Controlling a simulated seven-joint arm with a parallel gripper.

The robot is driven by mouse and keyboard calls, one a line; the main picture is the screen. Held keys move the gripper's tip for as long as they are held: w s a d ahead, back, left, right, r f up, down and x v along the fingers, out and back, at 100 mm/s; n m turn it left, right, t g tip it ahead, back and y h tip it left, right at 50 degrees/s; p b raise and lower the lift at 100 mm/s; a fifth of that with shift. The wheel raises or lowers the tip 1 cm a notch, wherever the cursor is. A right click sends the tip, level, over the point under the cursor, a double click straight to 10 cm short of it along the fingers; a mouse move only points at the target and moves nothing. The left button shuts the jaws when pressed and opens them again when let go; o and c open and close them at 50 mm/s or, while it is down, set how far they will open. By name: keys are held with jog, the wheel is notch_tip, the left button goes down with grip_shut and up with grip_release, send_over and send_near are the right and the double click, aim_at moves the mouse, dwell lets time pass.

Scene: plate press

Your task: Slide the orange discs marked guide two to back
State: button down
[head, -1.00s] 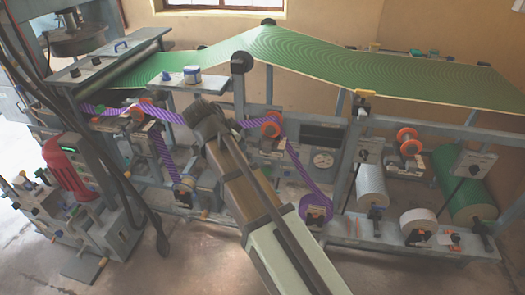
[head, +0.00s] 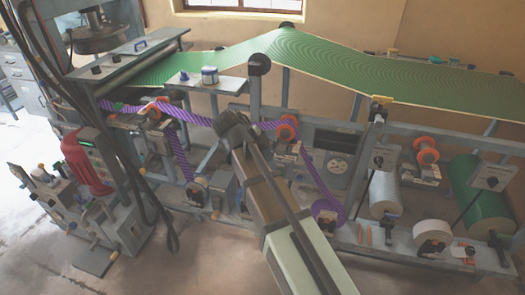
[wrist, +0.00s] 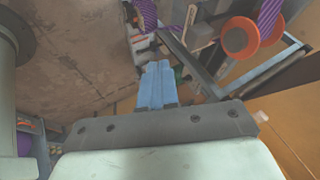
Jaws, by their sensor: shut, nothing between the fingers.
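Orange discs sit in pairs on rollers along the purple striped web. One pair (head: 288,126) is at the centre, just right of my wrist, and another pair (head: 152,110) is at the left. In the wrist view an orange disc (wrist: 238,38) shows large at upper right, with a second one (wrist: 270,27) beside it and purple web (wrist: 268,8) running over them. I cannot read any label naming guide two. My gripper (wrist: 157,68) is shut and empty, its blue fingers apart from the discs. In the head view my own arm hides the fingers.
The green patterned web (head: 330,65) spans the top of the press. Another orange-flanged roller (head: 427,150) is at the right, above a silver roll (head: 385,193) and a green roll (head: 478,185). Grey frame bars and a shelf (head: 205,84) surround my wrist. Black cables (head: 125,170) hang at the left.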

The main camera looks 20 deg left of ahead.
aim_at(279, 150)
jog(key=w+d+f, duration=0.2)
jog(key=w+f, duration=0.2)
jog(key=w, duration=0.2)
jog(key=shift+w+f, duration=0.2)
jog(key=shift+w, duration=0.05)
jog(key=shift+w, duration=1.25)
jog(key=shift+s, duration=0.1)
